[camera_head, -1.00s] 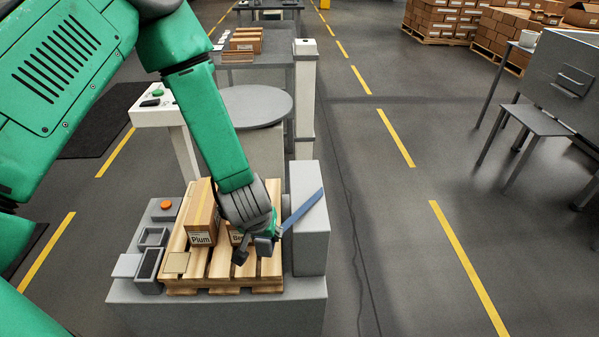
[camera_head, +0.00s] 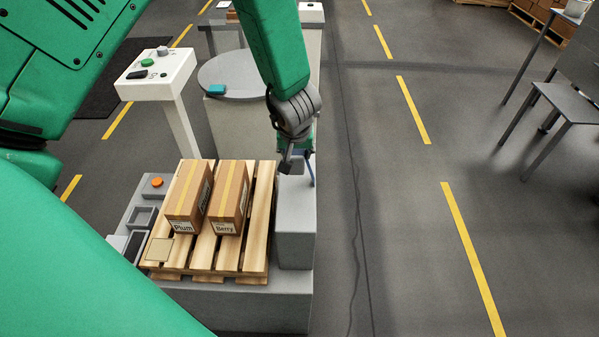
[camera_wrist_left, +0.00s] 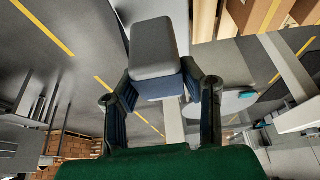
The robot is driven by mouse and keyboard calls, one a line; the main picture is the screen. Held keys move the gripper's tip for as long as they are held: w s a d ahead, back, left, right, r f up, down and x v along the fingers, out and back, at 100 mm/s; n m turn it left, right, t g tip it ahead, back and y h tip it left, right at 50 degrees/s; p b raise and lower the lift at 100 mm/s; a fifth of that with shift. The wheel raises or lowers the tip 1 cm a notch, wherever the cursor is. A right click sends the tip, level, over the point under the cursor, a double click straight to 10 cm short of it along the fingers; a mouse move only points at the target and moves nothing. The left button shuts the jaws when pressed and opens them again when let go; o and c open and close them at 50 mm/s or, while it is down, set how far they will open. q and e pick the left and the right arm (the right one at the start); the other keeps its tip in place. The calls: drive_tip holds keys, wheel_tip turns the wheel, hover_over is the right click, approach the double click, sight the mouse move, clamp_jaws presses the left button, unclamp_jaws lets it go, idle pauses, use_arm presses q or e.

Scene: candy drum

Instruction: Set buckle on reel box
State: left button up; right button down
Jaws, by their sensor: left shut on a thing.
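The reel box, taken as the grey upright block (camera_head: 295,235), stands along the right side of the pallet. My left gripper (camera_head: 296,163) is over the far end of this block. My right gripper is not in view.
The wooden pallet (camera_head: 258,225) carries a Plum carton (camera_head: 186,200) and a Berry carton (camera_head: 229,200). A round grey table (camera_head: 235,70) and a white control stand (camera_head: 160,72) are behind.

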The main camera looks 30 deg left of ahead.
sight(298, 167)
use_arm(q)
drive_tip(key=shift+d+f, duration=0.1)
drive_tip(key=shift+f, duration=0.75)
drive_tip(key=shift+w+d+f+b, duration=0.1)
drive_tip(key=shift+w+f+b, duration=0.25)
drive_tip(key=shift+f, duration=0.3)
drive_tip(key=f, duration=0.1)
drive_tip(key=f+b, duration=0.1)
drive_tip(key=f, duration=0.1)
drive_tip(key=shift+s, duration=0.2)
drive_tip(key=shift+a, duration=0.25)
drive_tip(key=o, duration=1.2)
drive_tip(key=shift+d+r, duration=0.1)
drive_tip(key=shift+d+r, duration=0.1)
